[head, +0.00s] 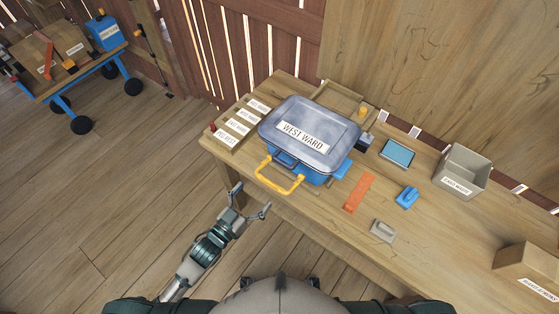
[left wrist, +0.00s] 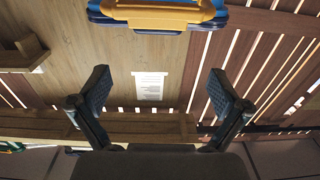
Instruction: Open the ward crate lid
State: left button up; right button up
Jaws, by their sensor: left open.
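The ward crate is a blue box (head: 312,177) on the wooden table, with a grey-blue lid (head: 298,112) labelled WEST WARD. The lid lies over the top and looks closed. A yellow handle (head: 279,190) sticks out at the crate's front left. My left gripper (head: 252,201) is open and empty, just in front of the table edge, near the yellow handle and apart from it. In the left wrist view the open fingers (left wrist: 160,92) show with nothing between them, and the yellow handle (left wrist: 155,16) is at the top. My right gripper is not in view.
On the table (head: 320,208) are an orange strip (head: 359,192), a blue object (head: 407,196), a grey object (head: 383,230), a tablet (head: 398,153), a grey open bin (head: 462,171) and a cardboard box (head: 527,267). A loaded cart (head: 68,97) stands far left. Floor left of the table is clear.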

aim_at(282, 163)
pick_arm(q)
jog(key=x, duration=1.3)
jog(key=shift+d+f, duration=0.1)
jog(key=shift+d, duration=0.35)
jog(key=shift+w, duration=0.45)
jog(key=shift+a, duration=0.15)
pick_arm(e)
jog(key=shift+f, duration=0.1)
pick_arm(q)
jog(key=c, duration=1.4)
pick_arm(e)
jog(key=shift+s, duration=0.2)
